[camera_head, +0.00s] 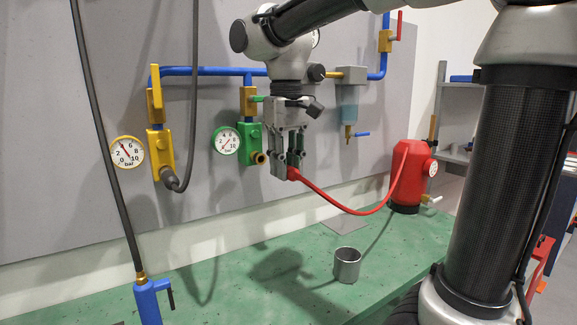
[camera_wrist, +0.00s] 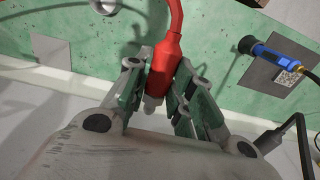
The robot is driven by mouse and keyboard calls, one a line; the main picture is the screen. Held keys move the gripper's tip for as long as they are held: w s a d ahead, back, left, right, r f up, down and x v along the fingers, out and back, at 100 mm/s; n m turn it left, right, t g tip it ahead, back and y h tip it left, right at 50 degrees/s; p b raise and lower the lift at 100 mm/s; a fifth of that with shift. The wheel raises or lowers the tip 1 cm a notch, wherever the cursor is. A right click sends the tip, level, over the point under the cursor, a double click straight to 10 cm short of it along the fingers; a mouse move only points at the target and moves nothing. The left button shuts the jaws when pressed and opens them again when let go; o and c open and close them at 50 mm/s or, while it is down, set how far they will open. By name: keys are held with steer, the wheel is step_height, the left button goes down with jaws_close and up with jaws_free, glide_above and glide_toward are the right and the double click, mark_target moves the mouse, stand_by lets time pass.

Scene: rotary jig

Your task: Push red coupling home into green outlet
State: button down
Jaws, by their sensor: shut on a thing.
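The red coupling (camera_wrist: 164,62) is held between the fingers of my gripper (camera_wrist: 160,95) in the wrist view. In the head view my gripper (camera_head: 288,172) points down, shut on the red coupling (camera_head: 293,174), whose red hose sags to the right. The coupling is apart from the outlet. The wrist view does not show the outlet.
The red tank (camera_head: 407,178) at right holds the hose's other end. A metal cup (camera_head: 347,264) stands on the green bench (camera_head: 225,285). A yellow outlet (camera_head: 160,150) with a dark hose is further left. A blue-handled tool (camera_wrist: 262,50) lies on a grey plate.

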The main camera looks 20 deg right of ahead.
steer(key=shift+w+a, duration=0.25)
steer(key=shift+w, duration=0.9)
steer(key=shift+w+a, duration=0.2)
steer(key=shift+w, duration=0.95)
steer(key=shift+w+a, duration=0.2)
steer(key=shift+w, duration=0.65)
steer(key=shift+w+a, duration=0.15)
steer(key=shift+w, duration=0.7)
steer(key=c, duration=1.2)
jaws_free()
steer(key=shift+o, duration=0.2)
